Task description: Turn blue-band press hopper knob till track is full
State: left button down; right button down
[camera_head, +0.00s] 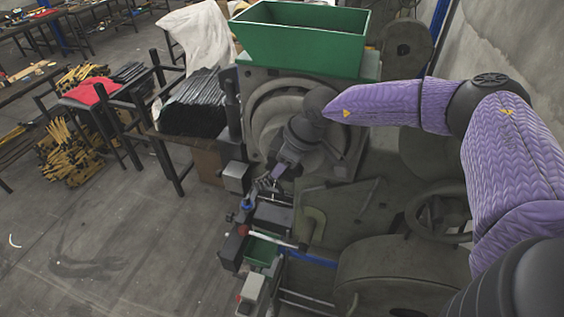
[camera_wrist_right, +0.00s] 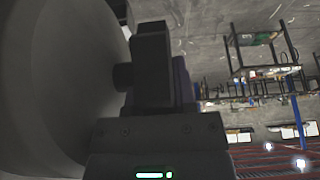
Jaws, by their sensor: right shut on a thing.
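The press stands right of centre in the head view, with a green hopper (camera_head: 303,45) on top and a round grey hopper drum (camera_head: 262,118) below it. A blue band (camera_head: 315,258) shows lower on the press. My right arm reaches in from the right, and its gripper (camera_head: 275,174) is in front of the drum. In the right wrist view the drum (camera_wrist_right: 55,80) fills the left side, with a short dark knob stem (camera_wrist_right: 122,77) beside it. My right gripper's jaws (camera_wrist_right: 165,70) are shut at this knob, mostly hiding it. How full the track is cannot be made out. My left gripper is out of view.
A small green tray (camera_head: 262,250) sits low on the press front. A handwheel (camera_head: 437,212) stands right of the press. Black bars (camera_head: 195,105) lie on a table at left. The floor (camera_head: 110,240) in front at left is clear.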

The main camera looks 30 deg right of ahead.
jog(key=g+h, duration=0.2)
jog(key=g, duration=0.1)
jog(key=shift+f+h, duration=0.15)
jog(key=shift+h, duration=0.25)
jog(key=shift+f+g+h+b, duration=0.25)
jog(key=shift+g+h+b, duration=0.35)
jog(key=shift+g+h, duration=0.45)
jog(key=g+h+b, duration=0.1)
jog(key=b, duration=0.2)
jog(key=g+h+b, duration=0.1)
jog(key=g+b, duration=0.1)
jog(key=b, duration=0.1)
jog(key=shift+f, duration=0.25)
jog(key=shift+r+g+h+b, duration=0.15)
jog(key=shift+g+h+b, duration=0.2)
jog(key=shift+g+b, duration=0.3)
jog(key=shift+c, duration=2.2)
grip_release()
jog(key=shift+r, duration=0.1)
